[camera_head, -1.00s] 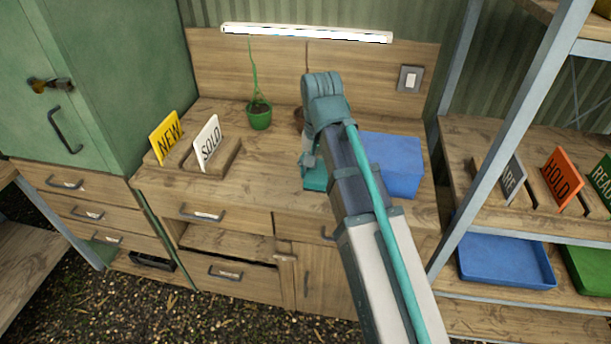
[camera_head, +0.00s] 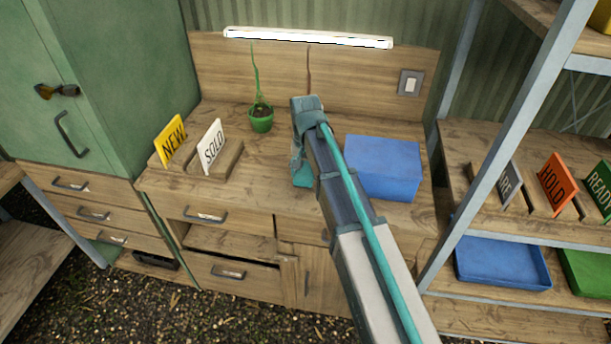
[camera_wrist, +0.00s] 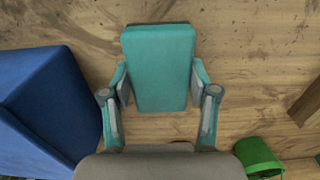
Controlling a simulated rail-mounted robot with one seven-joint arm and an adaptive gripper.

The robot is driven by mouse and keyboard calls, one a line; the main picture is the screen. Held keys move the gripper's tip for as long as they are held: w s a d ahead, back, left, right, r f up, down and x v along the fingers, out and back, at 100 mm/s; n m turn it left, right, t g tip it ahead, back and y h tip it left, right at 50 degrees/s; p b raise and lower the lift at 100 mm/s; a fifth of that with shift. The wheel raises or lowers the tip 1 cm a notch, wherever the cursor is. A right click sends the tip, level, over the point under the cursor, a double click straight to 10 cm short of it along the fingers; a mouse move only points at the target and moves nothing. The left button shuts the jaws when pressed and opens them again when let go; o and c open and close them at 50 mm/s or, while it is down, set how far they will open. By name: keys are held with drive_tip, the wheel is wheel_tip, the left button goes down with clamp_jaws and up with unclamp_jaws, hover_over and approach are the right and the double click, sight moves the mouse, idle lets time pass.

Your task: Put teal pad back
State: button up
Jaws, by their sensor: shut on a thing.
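The teal pad (camera_wrist: 158,60) is a flat rounded block, seen in the wrist view between the two fingers of my gripper (camera_wrist: 158,84). My gripper is shut on it, one finger on each long side. Wooden worktop shows around the pad; I cannot tell whether the pad touches it. In the head view my arm hides most of the gripper. A teal patch (camera_head: 302,176) shows at its end, low over the middle of the workbench (camera_head: 255,180), left of the blue box.
A blue box (camera_head: 385,167) stands close to the right of my gripper. A green potted plant (camera_head: 261,122) stands behind. NEW (camera_head: 172,140) and SOLD (camera_head: 211,147) signs stand at left. A metal-framed shelf (camera_head: 455,190) with trays and signs is on the right. Bare worktop lies left of the gripper.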

sight(305, 171)
drive_tip(key=shift+s+f, duration=0.1)
drive_tip(key=shift+f, duration=1.05)
drive_tip(key=shift+f, duration=0.2)
drive_tip(key=o, duration=1)
wheel_tip(305, 171, up, 12)
drive_tip(key=shift+r+b, duration=0.2)
drive_tip(key=shift+b, duration=0.7)
